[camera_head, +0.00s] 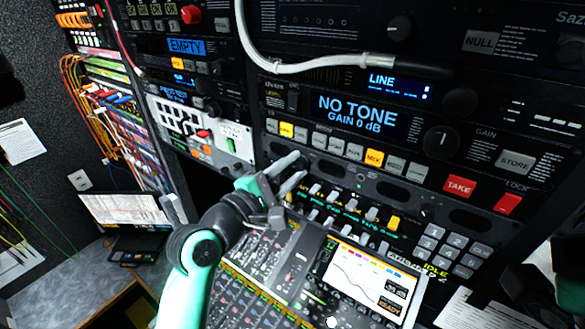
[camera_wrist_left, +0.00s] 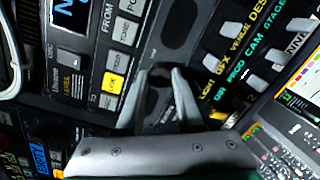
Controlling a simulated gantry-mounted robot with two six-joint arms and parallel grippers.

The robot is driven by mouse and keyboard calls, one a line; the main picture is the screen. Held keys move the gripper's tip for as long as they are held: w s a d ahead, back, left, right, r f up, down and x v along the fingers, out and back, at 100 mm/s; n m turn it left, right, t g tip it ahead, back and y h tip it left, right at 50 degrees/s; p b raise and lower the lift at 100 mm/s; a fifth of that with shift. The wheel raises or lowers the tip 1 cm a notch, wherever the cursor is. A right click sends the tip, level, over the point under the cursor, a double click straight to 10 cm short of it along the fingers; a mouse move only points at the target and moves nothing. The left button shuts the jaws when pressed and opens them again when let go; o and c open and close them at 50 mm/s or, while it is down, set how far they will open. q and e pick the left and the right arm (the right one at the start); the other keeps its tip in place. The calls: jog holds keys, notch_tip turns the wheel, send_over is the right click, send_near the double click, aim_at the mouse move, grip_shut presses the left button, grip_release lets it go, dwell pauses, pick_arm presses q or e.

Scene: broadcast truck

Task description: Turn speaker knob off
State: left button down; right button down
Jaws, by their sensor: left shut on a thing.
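My left gripper (camera_head: 296,170) reaches in from the lower left to the rack panel, just above the sloped mixing console. In the left wrist view its two grey fingers (camera_wrist_left: 160,84) stand a little apart, with a small dark knob (camera_wrist_left: 160,76) between their tips. The fingers are shut on this knob, which I take to be the speaker knob. In the head view the fingers hide the knob. Its turn position cannot be read. My right arm (camera_head: 570,290) shows only in part at the lower right edge; its fingers cannot be made out.
The mixing console (camera_head: 262,265) with a lit screen (camera_head: 365,280) lies below the gripper. Rows of buttons and a "NO TONE" display (camera_head: 357,112) sit above. A white cable (camera_head: 300,66) hangs across the rack. A laptop (camera_head: 125,212) stands at left, beside coloured cables.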

pick_arm(q)
jog(key=shift+f+n, duration=0.15)
jog(key=shift+n, duration=0.45)
jog(key=c, duration=0.5)
grip_release()
jog(key=shift+c, duration=0.2)
